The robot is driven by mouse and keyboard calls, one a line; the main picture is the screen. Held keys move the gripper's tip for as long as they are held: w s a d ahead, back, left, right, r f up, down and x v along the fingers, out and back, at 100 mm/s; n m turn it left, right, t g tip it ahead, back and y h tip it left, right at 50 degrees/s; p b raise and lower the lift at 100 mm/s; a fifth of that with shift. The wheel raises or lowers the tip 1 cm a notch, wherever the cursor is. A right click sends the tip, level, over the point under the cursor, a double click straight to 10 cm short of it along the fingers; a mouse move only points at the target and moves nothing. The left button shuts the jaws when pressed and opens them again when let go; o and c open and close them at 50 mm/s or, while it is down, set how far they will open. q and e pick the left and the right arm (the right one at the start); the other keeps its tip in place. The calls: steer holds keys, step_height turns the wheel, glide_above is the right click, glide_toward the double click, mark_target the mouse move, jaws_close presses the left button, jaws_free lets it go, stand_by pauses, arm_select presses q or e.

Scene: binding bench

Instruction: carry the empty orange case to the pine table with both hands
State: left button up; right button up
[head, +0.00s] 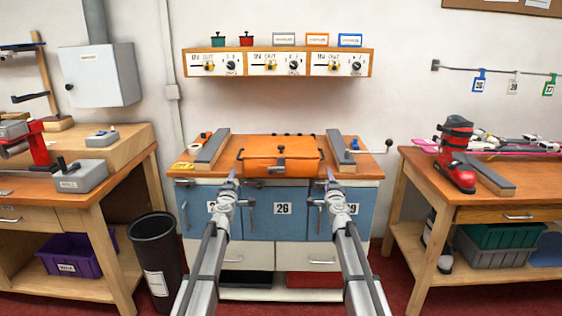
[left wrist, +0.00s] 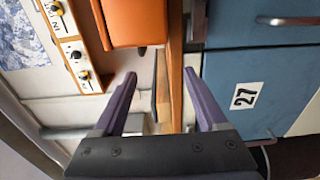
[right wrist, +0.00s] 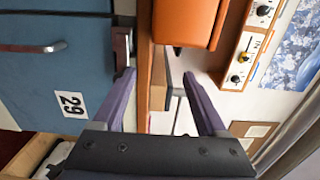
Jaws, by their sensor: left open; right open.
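The orange case (head: 282,155) is closed and sits on the wooden top of the blue-fronted bench, between two grey rails. Its dark latch and handle face me. Part of it shows in the left wrist view (left wrist: 137,20) and in the right wrist view (right wrist: 186,20). My left gripper (head: 232,177) is open and empty in front of the case's left side, apart from it. My right gripper (head: 331,177) is open and empty in front of its right side, also apart. Wooden tables stand at left and right; I cannot tell which is the pine table.
The left table (head: 125,165) carries a red vise and grey blocks. The right table (head: 480,200) carries a red boot (head: 456,155), a grey rail and skis. A black bin (head: 155,250) stands between the left table and bench. A control shelf (head: 278,62) hangs above.

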mark_target(326, 175)
steer(key=w, duration=0.5)
steer(key=shift+w, duration=0.2)
arm_select(q)
steer(key=w, duration=0.4)
steer(key=shift+w+d+f, duration=0.1)
steer(key=shift+w+d, duration=0.2)
steer(key=shift+w, duration=0.05)
arm_select(e)
steer(key=shift+s+a, duration=0.3)
steer(key=shift+s, duration=0.05)
arm_select(q)
steer(key=shift+s+d, duration=0.1)
steer(key=shift+d, duration=0.25)
arm_select(e)
steer(key=shift+s+a, duration=0.1)
steer(key=shift+a, duration=0.2)
arm_select(q)
steer(key=shift+d, duration=0.1)
arm_select(e)
steer(key=shift+a, duration=0.15)
arm_select(q)
steer(key=shift+d, duration=0.45)
arm_select(e)
steer(key=shift+a, duration=0.45)
